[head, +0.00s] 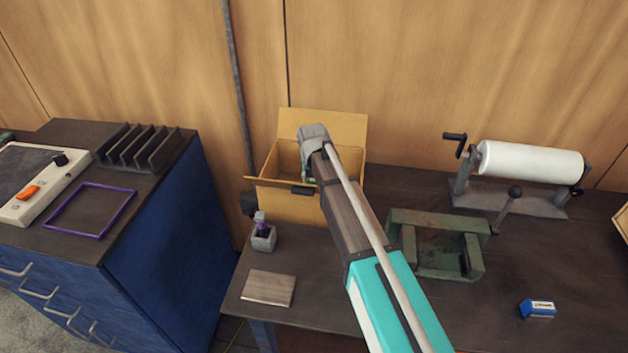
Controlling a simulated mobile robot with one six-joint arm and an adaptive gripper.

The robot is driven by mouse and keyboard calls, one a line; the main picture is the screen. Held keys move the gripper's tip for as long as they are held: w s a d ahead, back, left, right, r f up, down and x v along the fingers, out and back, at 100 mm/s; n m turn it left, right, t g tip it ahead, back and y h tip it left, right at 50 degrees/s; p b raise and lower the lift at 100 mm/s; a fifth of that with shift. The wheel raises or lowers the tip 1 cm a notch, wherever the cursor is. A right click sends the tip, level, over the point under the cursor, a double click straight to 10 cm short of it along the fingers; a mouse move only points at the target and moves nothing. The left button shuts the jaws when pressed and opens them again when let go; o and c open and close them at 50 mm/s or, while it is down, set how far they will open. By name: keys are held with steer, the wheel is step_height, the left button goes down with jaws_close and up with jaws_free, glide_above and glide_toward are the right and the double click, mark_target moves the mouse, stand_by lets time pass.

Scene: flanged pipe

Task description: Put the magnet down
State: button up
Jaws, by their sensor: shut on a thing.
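My gripper (306,178) points down at the open cardboard box, below the grey wrist end of my arm. It is small in the head view and partly hidden by my wrist. It is shut on a short dark bar (303,190), which looks like the magnet. The bar shows in front of the box's inside, near its front edge. I cannot tell whether it touches the box. A thin purple square outline (91,210) lies on top of the blue cabinet at the left.
The cardboard box (290,205) stands at the table's back. A grey holder (263,238) and a flat plate (268,288) are in front of it. A green vise (437,243), a roll stand (530,160) and a blue-white block (537,309) are to the right. A slotted rack (140,147) stands on the cabinet.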

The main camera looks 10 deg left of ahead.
steer(key=shift+f, duration=0.3)
steer(key=o, duration=1.3)
steer(key=shift+s+b, duration=0.1)
steer(key=shift+b, duration=0.2)
steer(key=shift+o, duration=0.2)
steer(key=shift+r, duration=0.1)
steer(key=shift+r+p, duration=0.6)
steer(key=shift+p, duration=0.15)
step_height(320, 180, up, 12)
steer(key=s+p, duration=0.1)
steer(key=p, duration=1)
steer(key=shift+s+f+p, duration=0.15)
steer(key=shift+s+p, duration=0.15)
steer(key=shift+p, duration=0.05)
